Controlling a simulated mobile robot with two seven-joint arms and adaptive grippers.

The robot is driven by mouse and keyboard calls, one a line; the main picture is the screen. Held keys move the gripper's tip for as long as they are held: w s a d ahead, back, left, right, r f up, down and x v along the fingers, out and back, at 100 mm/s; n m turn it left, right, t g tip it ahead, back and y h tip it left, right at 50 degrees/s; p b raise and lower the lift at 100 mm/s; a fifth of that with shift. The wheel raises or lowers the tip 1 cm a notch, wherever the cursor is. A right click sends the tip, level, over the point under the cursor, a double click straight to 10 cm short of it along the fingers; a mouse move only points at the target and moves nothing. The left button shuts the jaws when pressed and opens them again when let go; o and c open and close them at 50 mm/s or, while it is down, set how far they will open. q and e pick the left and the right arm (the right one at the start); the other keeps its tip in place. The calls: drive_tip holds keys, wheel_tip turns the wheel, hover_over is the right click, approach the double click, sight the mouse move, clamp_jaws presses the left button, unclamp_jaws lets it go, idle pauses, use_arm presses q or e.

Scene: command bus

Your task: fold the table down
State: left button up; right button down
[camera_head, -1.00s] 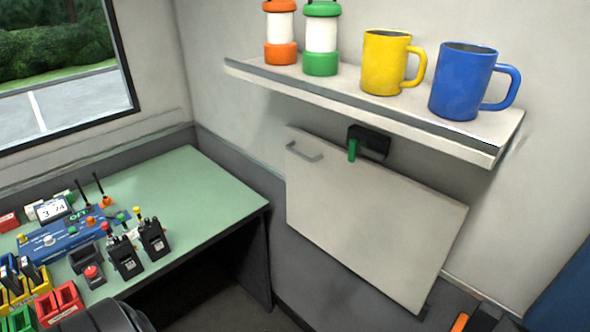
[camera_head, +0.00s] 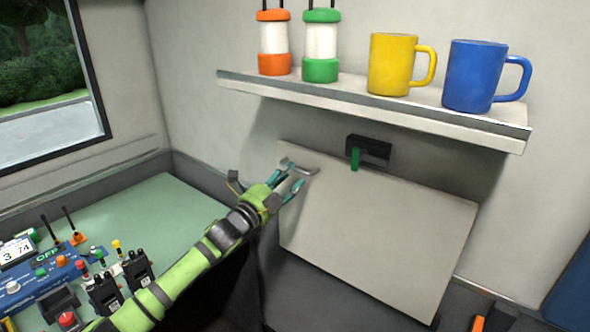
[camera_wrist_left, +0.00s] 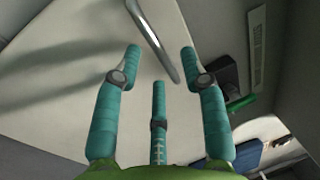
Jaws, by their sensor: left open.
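The folding table (camera_head: 375,230) is a pale panel lying flat up against the wall under the shelf. Its grey bar handle (camera_head: 301,168) is near its upper left corner. A black latch with a green lever (camera_head: 355,158) sits at the panel's top edge; the lever points down. My left gripper (camera_head: 291,177) is open at the handle. In the left wrist view the handle (camera_wrist_left: 155,45) runs between the spread teal fingers (camera_wrist_left: 160,60); I cannot tell whether they touch it. The latch's green lever (camera_wrist_left: 241,103) shows right of the fingers there. My right gripper is not in view.
A shelf (camera_head: 370,110) above the panel carries an orange lantern (camera_head: 273,42), a green lantern (camera_head: 321,45), a yellow mug (camera_head: 392,64) and a blue mug (camera_head: 473,76). A green desk (camera_head: 170,215) with radios and a blue console stands at the left.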

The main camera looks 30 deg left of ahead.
sight(296, 170)
use_arm(q)
drive_tip(key=shift+p+x, duration=0.4)
drive_tip(key=shift+x, duration=1.45)
drive_tip(key=shift+c, duration=0.4)
drive_tip(key=shift+a, duration=0.1)
clamp_jaws()
